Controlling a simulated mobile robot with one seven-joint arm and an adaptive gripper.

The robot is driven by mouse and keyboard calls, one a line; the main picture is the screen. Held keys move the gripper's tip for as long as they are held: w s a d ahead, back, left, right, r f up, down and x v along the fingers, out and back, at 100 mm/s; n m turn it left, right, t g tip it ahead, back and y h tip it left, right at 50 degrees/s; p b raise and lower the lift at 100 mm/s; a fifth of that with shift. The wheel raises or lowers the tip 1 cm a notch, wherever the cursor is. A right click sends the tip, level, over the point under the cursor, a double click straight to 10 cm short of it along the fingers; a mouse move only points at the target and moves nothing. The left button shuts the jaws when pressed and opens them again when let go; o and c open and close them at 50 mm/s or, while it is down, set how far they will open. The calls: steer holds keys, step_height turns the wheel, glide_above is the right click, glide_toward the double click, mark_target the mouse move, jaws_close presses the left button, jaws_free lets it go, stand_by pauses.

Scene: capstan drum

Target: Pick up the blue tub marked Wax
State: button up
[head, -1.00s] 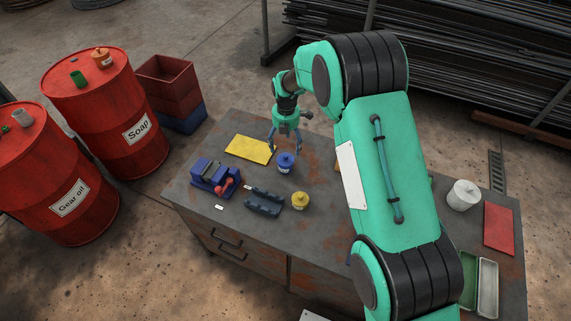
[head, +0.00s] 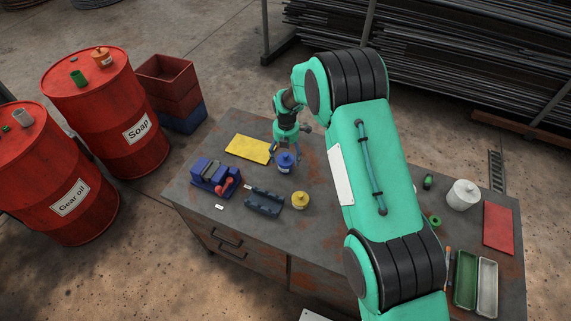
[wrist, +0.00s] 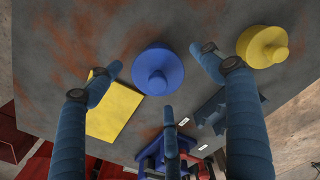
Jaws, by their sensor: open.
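A blue lidded tub (head: 286,166) with a knob on its lid stands upright on the workbench (head: 320,240). It has a pale label too small to read. In the wrist view the tub's lid (wrist: 158,72) shows from above, between the spread fingers. My gripper (head: 285,153) is open and empty, pointing down just over the tub. Its several blue fingers lie around the lid in the wrist view, and I cannot tell whether any touches it.
A yellow lidded tub (head: 300,200) stands to the right and nearer. A dark grey tray-like block (head: 263,201) and a blue vise (head: 213,176) are at the near left. A yellow sheet (head: 249,149) lies left of the tub. A white tub (head: 463,194) stands far right.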

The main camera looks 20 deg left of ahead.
mark_target(285, 163)
steer(key=shift+f, duration=0.5)
steer(key=shift+w+a+f, duration=0.1)
steer(key=shift+a+f, duration=0.05)
steer(key=shift+f, duration=2.45)
steer(key=shift+c, duration=0.5)
steer(key=c, duration=1.5)
